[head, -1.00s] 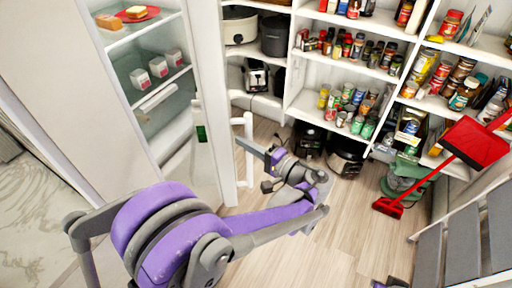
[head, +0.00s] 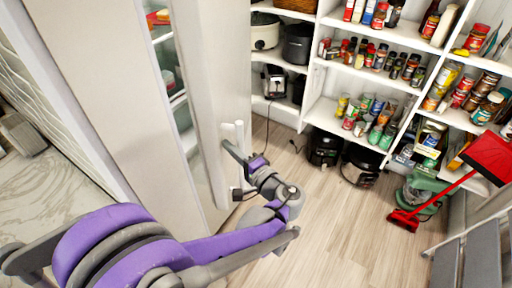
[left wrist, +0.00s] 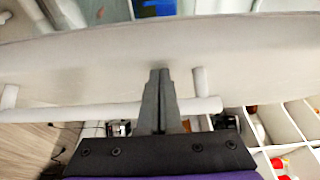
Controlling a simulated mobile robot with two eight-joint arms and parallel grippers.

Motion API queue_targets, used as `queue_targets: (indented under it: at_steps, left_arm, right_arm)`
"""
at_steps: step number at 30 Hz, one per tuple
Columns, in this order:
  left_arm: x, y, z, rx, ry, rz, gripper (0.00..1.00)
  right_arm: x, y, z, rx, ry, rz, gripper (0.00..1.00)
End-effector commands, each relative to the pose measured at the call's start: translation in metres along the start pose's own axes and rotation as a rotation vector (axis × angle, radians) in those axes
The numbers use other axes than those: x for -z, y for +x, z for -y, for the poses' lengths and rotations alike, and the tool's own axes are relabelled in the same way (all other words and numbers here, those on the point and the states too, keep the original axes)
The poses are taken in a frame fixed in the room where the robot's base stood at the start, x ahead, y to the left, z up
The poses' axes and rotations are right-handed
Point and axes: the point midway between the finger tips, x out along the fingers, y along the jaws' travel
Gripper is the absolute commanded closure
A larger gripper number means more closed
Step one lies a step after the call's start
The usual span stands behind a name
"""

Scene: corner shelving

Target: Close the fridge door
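The white fridge door (head: 215,75) stands partly open in the head view, leaving a narrow gap to the fridge body (head: 105,90). Through the gap, glass shelves (head: 178,95) and some food show. A white bar handle (head: 240,145) is on the door's outer face. My left gripper (head: 232,152) is at that face, beside the handle. In the left wrist view its fingers (left wrist: 160,75) are together, tips at the door panel (left wrist: 90,70), crossing in front of the handle bar (left wrist: 60,113). Nothing shows clearly gripped between them. My right gripper is out of view.
Pantry shelves (head: 330,85) with jars and appliances fill the corner behind the door. A red broom (head: 440,195) and a green appliance (head: 422,190) stand at the right, near a grey step ladder (head: 480,245). The wooden floor (head: 330,220) in the middle is clear.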

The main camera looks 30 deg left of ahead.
Motion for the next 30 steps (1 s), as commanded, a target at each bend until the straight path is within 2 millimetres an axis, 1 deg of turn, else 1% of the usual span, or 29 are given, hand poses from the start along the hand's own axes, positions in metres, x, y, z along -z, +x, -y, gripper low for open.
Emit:
queue_targets:
  at_steps: [1, 3, 9, 12, 15, 18, 30]
  left_arm:
    - [-0.014, 0.012, 0.001, 0.001, 0.000, 0.006, 1.00]
    - [-0.029, 0.027, 0.001, 0.001, 0.000, 0.008, 1.00]
    - [-0.062, 0.066, 0.000, 0.001, 0.000, 0.007, 1.00]
    - [-0.074, 0.079, 0.000, 0.001, 0.000, 0.005, 1.00]
    - [-0.081, 0.088, 0.000, 0.001, 0.000, 0.002, 1.00]
    - [-0.084, 0.091, 0.000, 0.000, 0.000, 0.000, 1.00]
    - [-0.083, 0.091, 0.000, 0.000, 0.000, -0.002, 1.00]
  right_arm:
    - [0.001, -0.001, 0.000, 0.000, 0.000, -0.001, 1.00]
    - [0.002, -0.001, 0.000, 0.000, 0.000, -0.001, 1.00]
    - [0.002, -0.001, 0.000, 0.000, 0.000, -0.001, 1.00]
    - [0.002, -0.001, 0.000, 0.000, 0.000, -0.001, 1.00]
    - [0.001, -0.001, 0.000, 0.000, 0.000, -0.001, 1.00]
    - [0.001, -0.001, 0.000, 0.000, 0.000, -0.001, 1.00]
    - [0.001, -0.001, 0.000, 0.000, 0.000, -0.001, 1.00]
